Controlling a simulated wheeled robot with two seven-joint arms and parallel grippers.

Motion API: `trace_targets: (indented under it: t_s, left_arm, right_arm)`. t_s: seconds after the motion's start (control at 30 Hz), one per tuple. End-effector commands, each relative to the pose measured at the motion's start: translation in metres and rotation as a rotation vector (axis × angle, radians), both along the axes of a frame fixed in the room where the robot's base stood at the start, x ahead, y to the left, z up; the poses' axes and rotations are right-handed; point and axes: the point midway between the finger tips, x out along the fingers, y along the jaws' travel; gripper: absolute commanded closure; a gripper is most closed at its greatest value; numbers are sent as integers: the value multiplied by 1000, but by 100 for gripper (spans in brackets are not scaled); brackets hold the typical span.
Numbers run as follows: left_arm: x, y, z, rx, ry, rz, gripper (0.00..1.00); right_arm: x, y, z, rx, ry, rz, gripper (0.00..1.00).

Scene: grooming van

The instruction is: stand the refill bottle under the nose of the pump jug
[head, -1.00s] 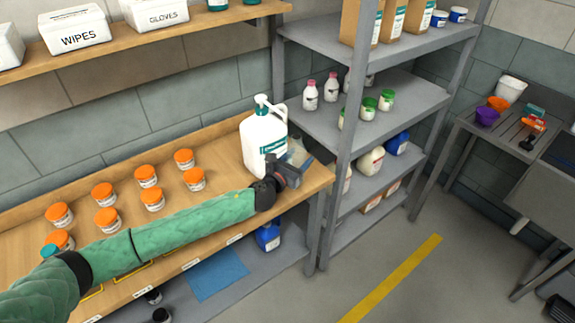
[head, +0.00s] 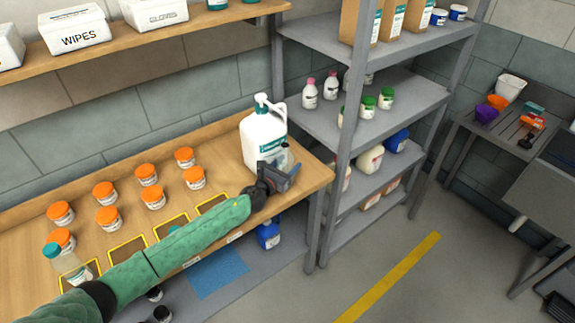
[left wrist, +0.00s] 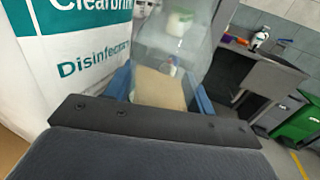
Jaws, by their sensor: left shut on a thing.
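The white pump jug (head: 257,135) with a teal label stands at the right end of the wooden bench, its pump head (head: 262,100) on top. The left wrist view shows its label close up on the left (left wrist: 80,45). My left gripper (head: 284,178) is at the jug's front right, near the bench edge. It is shut on a clear, see-through bottle (left wrist: 170,45), the refill bottle, which stands between the blue fingers beside the jug. In the head view the gripper and jug make the bottle hard to see; I cannot tell whether its base touches the bench. My right gripper is not in view.
Several orange-lidded tubs (head: 147,174) stand on the bench. A clear bottle with a teal cap (head: 68,265) is at its left, by yellow-outlined squares (head: 127,252). A grey shelf unit (head: 345,150) rises close to the right of the bench.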

Motion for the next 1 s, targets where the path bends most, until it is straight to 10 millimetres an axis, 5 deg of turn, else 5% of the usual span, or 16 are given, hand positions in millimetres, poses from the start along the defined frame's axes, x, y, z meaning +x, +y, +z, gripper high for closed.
trace_targets:
  t_s: [0.5, 0.53, 0.57, 1.0]
  left_arm:
    - [0, 0, -3, -1, 1, 0, 71]
    - [0, 0, -3, 0, 0, 0, 44]
    - [0, 0, -3, 0, 0, 0, 38]
    - [0, 0, 3, -1, -1, 0, 36]
  right_arm:
    - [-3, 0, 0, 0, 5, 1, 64]
    - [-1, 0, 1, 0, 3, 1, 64]
    - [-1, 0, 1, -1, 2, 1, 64]
    - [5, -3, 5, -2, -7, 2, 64]
